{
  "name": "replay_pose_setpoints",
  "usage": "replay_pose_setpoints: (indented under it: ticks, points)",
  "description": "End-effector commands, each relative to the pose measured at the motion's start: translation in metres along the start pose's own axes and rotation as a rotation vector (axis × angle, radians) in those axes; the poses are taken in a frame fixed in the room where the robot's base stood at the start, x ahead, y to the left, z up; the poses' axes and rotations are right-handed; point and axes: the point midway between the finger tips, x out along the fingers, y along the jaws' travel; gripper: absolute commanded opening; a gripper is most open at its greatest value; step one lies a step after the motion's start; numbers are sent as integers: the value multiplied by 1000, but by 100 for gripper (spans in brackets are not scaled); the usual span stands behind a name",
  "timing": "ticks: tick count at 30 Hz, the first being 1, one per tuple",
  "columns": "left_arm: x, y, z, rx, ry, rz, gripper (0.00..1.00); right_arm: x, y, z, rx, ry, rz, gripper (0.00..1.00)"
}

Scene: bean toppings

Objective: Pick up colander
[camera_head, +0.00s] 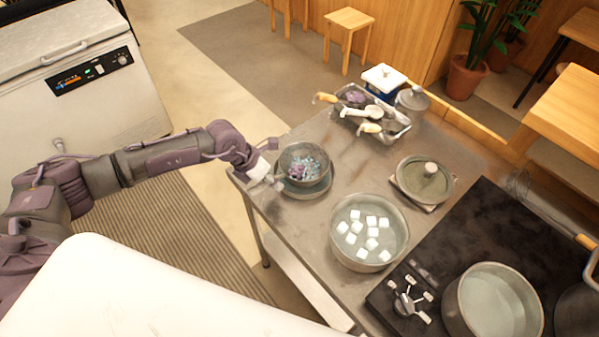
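I cannot single out the colander with certainty. A thin wire mesh shape (518,184) shows faintly at the right edge of the counter, and a wooden handle (585,241) shows farther right. A grey bowl (289,155) holding blue and purple pieces sits on a grey plate (318,189) near the counter's left edge. My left gripper (274,182) is at the left side of this bowl, close to its rim. Its fingers are small and partly blurred, so I cannot tell whether they are open or touch the bowl. My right gripper is not in view.
A wide pot (345,249) holds white cubes in liquid. A black cooktop (450,243) carries a pot (452,316) of liquid. Bare counter (345,160) lies right of the bowl.

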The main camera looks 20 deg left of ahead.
Motion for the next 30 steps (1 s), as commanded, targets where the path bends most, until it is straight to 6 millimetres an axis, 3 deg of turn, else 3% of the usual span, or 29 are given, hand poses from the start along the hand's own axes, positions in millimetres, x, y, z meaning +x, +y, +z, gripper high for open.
replay_pose_setpoints:
  ticks: [1,3,4,17,25,30]
  points:
    - [0,0,0,0,0,0,13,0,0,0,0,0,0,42]
    - [0,0,0,0,0,0,1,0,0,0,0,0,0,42]
    - [0,0,0,0,0,0,0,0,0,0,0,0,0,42]
    - [-3,0,2,1,-4,0,0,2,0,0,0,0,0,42]
    - [-32,-6,15,5,-8,3,0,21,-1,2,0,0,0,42]
    - [-50,-45,11,9,-5,-3,0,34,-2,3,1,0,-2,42]
